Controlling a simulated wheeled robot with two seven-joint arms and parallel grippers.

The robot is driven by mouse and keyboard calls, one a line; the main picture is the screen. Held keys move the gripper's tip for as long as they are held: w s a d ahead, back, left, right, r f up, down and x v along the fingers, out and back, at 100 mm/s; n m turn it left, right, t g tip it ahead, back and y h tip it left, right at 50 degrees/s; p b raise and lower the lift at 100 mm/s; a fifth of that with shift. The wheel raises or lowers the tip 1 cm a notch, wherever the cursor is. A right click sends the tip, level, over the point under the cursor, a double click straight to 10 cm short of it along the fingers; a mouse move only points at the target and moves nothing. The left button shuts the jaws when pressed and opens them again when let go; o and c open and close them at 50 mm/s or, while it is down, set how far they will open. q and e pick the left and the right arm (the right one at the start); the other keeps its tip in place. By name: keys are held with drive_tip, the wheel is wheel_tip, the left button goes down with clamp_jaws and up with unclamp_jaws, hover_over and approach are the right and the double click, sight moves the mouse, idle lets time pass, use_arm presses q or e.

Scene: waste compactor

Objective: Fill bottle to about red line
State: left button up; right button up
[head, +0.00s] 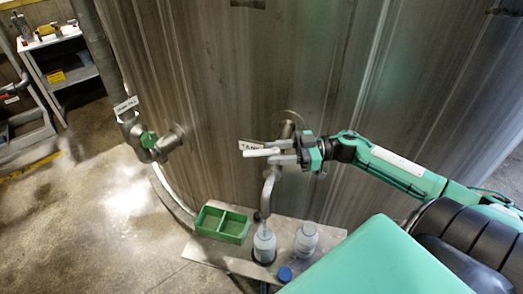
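A clear bottle (264,247) stands upright under the lower end of the bent metal tap pipe (267,195) on the tank. Its red line and fill level are too small to make out. A second clear bottle (306,241) stands just right of it. A blue cap (285,273) lies in front of them. My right gripper (283,151) is at the tap, with its fingers above and below a pale lever-like bar (261,152). I cannot tell whether they grip it. My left gripper is out of view.
A green two-compartment tray (223,224) sits left of the bottles on a metal plate (325,238). The large metal tank (230,80) fills the back. Another pipe with a green valve handle (148,139) is at left. A white shelf cart (60,60) stands far left; floor between is clear.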

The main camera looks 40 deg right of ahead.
sight(272, 153)
drive_tip(key=x, duration=0.3)
drive_tip(key=shift+w+a+p, duration=0.1)
drive_tip(key=shift+w+p, duration=0.05)
drive_tip(key=shift+p, duration=0.25)
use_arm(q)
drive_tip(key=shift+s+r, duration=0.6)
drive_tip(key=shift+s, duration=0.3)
use_arm(e)
drive_tip(key=shift+w+a, duration=0.2)
drive_tip(key=shift+a, duration=0.3)
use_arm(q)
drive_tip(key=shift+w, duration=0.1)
use_arm(e)
drive_tip(key=shift+c, duration=0.2)
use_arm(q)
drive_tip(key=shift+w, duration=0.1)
use_arm(e)
clamp_jaws()
